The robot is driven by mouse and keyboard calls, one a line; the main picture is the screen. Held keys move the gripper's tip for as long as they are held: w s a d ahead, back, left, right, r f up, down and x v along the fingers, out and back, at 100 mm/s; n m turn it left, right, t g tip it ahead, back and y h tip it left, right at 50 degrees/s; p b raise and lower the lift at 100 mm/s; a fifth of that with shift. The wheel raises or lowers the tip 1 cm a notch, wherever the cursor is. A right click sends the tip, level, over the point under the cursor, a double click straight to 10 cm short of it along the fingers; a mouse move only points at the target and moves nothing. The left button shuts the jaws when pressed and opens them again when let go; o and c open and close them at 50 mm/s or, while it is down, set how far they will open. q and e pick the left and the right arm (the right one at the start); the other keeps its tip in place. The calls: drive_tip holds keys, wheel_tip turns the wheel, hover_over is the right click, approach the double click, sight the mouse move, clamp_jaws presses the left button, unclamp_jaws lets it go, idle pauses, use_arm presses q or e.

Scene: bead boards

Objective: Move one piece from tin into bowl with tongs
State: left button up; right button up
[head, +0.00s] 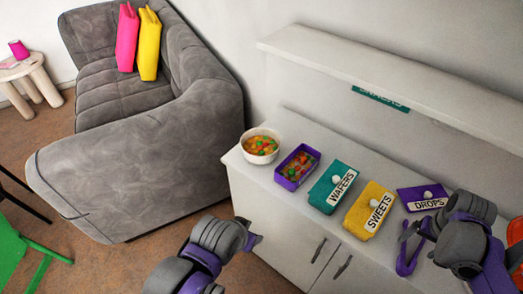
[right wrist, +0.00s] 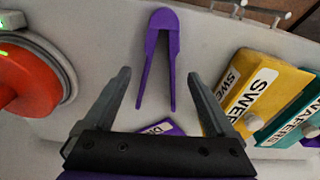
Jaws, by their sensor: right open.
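The purple tongs (head: 406,258) lie on the cabinet top near its front edge. In the right wrist view the tongs (right wrist: 160,55) show between the fingers of my right gripper (right wrist: 160,76), which is open and not closed on them. In the head view my right gripper (head: 418,230) is over the tongs. The open purple tin (head: 283,176) holds small orange, green and red pieces. The white bowl (head: 260,158), left of it, holds similar pieces. My left gripper (head: 251,233) is in front of the cabinet, apart from everything; its jaw opening is unclear.
A teal WAFERS tin (head: 326,190) and yellow SWEETS tin (head: 362,218) stand lidded between the open tin and tongs. A purple DROPS lid (head: 422,195) lies behind the tongs. A red round object (right wrist: 20,80) is beside them. A shelf (head: 390,65) overhangs the back.

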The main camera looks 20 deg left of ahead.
sight(412, 250)
wheel_tip(412, 250, down, 4)
drive_tip(key=shift+w+f+b, duration=0.15)
drive_tip(key=shift+b, duration=0.95)
use_arm(q)
drive_tip(key=f, duration=0.1)
drive_tip(key=s+f, duration=0.1)
drive_tip(key=f, duration=0.1)
drive_tip(key=shift+s+f, duration=0.1)
drive_tip(key=shift+f, duration=0.2)
use_arm(e)
drive_tip(key=c, duration=0.7)
use_arm(q)
drive_tip(key=w+r+p, duration=0.4)
drive_tip(key=r+p, duration=0.2)
drive_tip(key=r, duration=0.2)
drive_tip(key=shift+r, duration=0.35)
use_arm(e)
wheel_tip(412, 250, up, 12)
drive_tip(key=shift+w, duration=0.15)
use_arm(q)
drive_tip(key=shift+s, duration=0.25)
use_arm(e)
drive_tip(key=shift+s, duration=0.2)
